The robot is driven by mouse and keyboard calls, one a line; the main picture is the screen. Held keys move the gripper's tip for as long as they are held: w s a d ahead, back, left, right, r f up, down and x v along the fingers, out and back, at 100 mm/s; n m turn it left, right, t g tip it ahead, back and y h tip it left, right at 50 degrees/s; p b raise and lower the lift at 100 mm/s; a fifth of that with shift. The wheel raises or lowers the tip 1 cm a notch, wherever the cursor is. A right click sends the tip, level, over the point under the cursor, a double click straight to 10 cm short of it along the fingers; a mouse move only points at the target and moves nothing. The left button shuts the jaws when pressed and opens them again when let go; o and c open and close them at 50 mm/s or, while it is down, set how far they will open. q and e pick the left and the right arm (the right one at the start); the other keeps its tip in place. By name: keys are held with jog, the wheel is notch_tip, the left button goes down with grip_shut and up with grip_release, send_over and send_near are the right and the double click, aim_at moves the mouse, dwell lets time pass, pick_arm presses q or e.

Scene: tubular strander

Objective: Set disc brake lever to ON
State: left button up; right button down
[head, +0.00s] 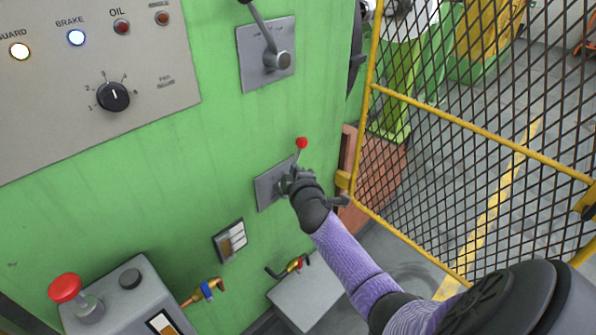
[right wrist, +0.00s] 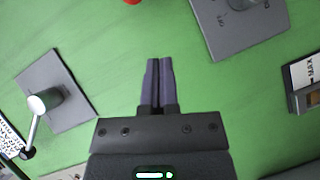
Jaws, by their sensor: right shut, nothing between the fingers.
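A lever with a red knob (head: 301,143) stands up from a small grey plate (head: 265,187) on the green wall in the head view. A second lever with a silver hub (head: 278,61) sits on a larger grey plate (head: 252,48) above it. I cannot read which one is the disc brake lever. My right gripper (head: 287,182) is in front of the lower plate and hides part of it. In the right wrist view its fingers (right wrist: 159,85) are shut and empty, with green wall behind them. The lower plate (right wrist: 215,48) carries small lettering there. My left gripper is out of view.
A grey panel (head: 60,130) has a lit BRAKE lamp (head: 76,38) and a black rotary knob (head: 113,96). A red mushroom button (head: 65,288) is at lower left. A yellow-framed mesh fence (head: 450,120) stands close on the right.

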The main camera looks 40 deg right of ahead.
jog(key=shift+p+v, duration=0.5)
jog(key=shift+v, duration=1.5)
